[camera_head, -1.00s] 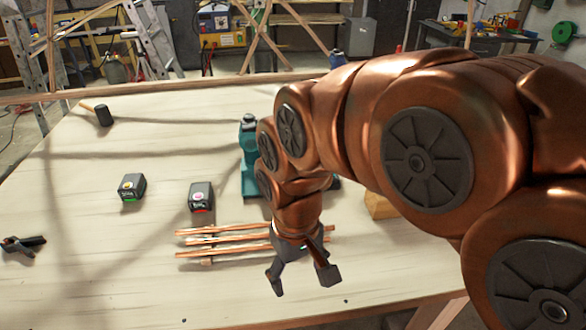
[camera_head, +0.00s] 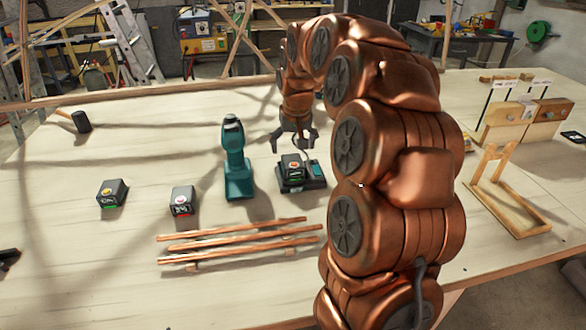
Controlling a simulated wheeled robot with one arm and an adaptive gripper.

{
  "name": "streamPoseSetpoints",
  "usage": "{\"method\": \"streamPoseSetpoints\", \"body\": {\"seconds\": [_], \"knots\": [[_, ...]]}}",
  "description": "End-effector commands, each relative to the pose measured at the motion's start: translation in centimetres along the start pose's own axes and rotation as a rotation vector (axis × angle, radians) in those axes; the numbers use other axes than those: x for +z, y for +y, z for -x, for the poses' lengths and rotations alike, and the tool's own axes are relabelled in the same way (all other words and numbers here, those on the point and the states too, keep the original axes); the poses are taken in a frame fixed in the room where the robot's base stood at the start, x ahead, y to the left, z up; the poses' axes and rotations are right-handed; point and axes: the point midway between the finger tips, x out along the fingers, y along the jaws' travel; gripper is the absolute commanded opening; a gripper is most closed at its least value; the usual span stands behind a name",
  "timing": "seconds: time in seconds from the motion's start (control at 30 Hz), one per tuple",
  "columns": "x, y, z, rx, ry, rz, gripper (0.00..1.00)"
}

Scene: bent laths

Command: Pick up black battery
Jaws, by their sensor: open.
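Three black batteries show on the table. One black battery (camera_head: 112,192) with a green light lies at the left. Another black battery (camera_head: 182,200) with a red light at its base lies to its right. A third black battery (camera_head: 292,169) sits in a dark charger (camera_head: 313,184) with teal parts, right of the teal drill (camera_head: 236,165). My gripper (camera_head: 294,146) is open and empty, pointing down, just behind and above the charger in the picture. Its exact height over the table I cannot tell.
A mallet (camera_head: 80,121) lies at the back left. A wooden frame (camera_head: 515,212) and a wooden stand (camera_head: 525,122) are at the right. The table between the mallet and the drill is clear.

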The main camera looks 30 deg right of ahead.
Motion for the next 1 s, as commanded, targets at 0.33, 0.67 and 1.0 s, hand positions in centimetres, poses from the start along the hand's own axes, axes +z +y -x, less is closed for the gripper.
{"method": "streamPoseSetpoints", "body": {"seconds": [0.33,0.67,1.0], "knots": [[-0.3,0.2,-2.6,0.001,0.003,-0.005,0.90],[0.1,0.5,-6.0,0.002,-0.004,-0.004,0.90],[0.0,0.4,-7.8,0.001,0.005,-0.004,0.90]]}}
